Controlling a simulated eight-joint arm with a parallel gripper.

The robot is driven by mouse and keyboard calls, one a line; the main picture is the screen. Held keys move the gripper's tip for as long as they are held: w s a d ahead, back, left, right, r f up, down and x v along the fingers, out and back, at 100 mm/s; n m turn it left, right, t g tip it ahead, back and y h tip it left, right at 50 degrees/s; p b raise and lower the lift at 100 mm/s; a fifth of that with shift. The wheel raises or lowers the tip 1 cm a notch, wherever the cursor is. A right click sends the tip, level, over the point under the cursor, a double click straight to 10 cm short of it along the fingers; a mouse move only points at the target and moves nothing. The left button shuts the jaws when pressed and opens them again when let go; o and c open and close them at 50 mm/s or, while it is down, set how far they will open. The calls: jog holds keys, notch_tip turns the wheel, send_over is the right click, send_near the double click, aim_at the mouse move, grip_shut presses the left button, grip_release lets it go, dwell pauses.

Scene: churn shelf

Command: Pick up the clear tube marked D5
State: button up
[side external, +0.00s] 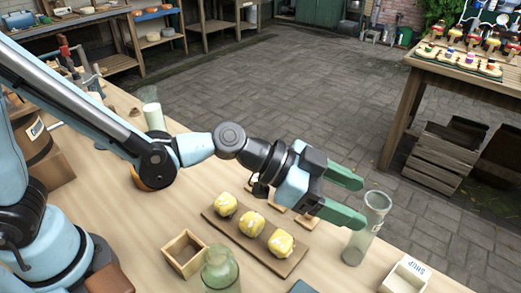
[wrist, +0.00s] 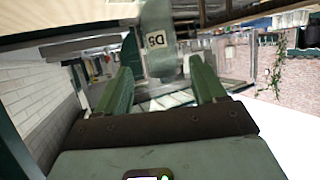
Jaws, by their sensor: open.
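The clear tube (side external: 366,232) stands upright on the wooden bench, right of my gripper (side external: 354,198) in the side view. In the wrist view the tube (wrist: 158,25) shows a D5 label and lies just beyond the fingertips, roughly in line with the gap. My gripper (wrist: 160,72) has two green fingers, spread apart with nothing between them. In the side view the lower fingertip overlaps or nearly meets the tube's left edge; I cannot tell whether they touch.
A board (side external: 217,224) with three yellow-white lumps lies below my gripper. An open wooden box (side external: 184,254), a glass jar (side external: 220,272) and a white box marked SHIP (side external: 405,276) stand along the bench front. Another clear cylinder (side external: 153,116) stands at the back left.

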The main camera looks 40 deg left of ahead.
aim_at(364, 202)
jog(key=shift+x, duration=2.65)
jog(key=shift+w+a, duration=0.1)
jog(key=shift+w, duration=0.05)
grip_shut()
jog(key=shift+r, duration=0.2)
